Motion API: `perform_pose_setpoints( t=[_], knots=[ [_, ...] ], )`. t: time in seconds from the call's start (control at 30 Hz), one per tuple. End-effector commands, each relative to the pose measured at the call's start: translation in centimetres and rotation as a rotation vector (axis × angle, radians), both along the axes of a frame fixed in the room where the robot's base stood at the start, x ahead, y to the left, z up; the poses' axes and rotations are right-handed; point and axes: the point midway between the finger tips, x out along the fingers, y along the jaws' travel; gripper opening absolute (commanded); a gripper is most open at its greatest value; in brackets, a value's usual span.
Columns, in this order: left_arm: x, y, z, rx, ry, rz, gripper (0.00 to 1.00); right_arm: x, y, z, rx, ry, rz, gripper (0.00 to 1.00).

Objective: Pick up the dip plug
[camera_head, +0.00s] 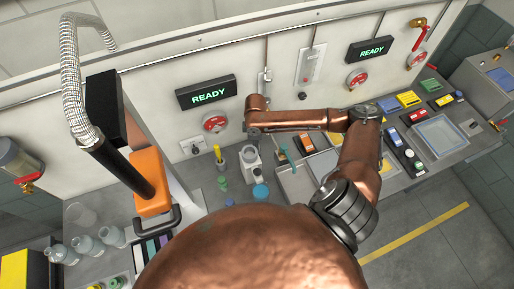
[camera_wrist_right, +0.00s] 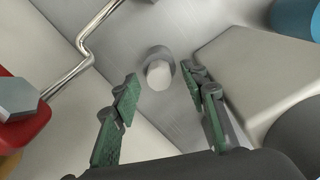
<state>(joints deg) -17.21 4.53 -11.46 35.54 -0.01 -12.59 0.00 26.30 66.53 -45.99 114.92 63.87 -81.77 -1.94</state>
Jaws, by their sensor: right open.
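In the right wrist view, a short pale round plug (camera_wrist_right: 158,74) with a darker grey collar stands on a brushed metal surface; it looks like the dip plug. My right gripper (camera_wrist_right: 160,79) is open, with its two green fingers apart. The plug shows between and just beyond the fingertips; I see no contact. My left gripper is not in view.
In the wrist view, a bent metal rod (camera_wrist_right: 85,40) and a red part (camera_wrist_right: 22,112) are on the left, a pale block (camera_wrist_right: 265,75) on the right. The head view shows glass bottles (camera_head: 84,246), an orange block (camera_head: 150,182) and a blue cap (camera_head: 260,191).

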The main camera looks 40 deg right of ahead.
Motion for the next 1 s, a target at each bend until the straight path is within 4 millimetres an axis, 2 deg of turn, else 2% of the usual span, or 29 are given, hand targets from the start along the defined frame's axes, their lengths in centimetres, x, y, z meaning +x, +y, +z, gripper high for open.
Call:
perform_pose_setpoints(
  t=[0.1,0.33,0.9,1.0],
  knots=[
    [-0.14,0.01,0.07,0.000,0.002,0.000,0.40,-0.01,0.00,-0.67,-0.001,-0.001,0.001,0.40],
    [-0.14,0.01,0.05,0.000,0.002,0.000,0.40,-0.01,-0.01,-0.72,-0.001,-0.001,0.001,0.40],
    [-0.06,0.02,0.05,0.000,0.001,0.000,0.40,0.00,-0.01,-0.68,-0.001,-0.001,0.000,0.01],
    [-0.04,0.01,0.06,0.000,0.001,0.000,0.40,0.01,-0.01,-0.67,-0.001,-0.001,0.000,0.00]
  ],
)
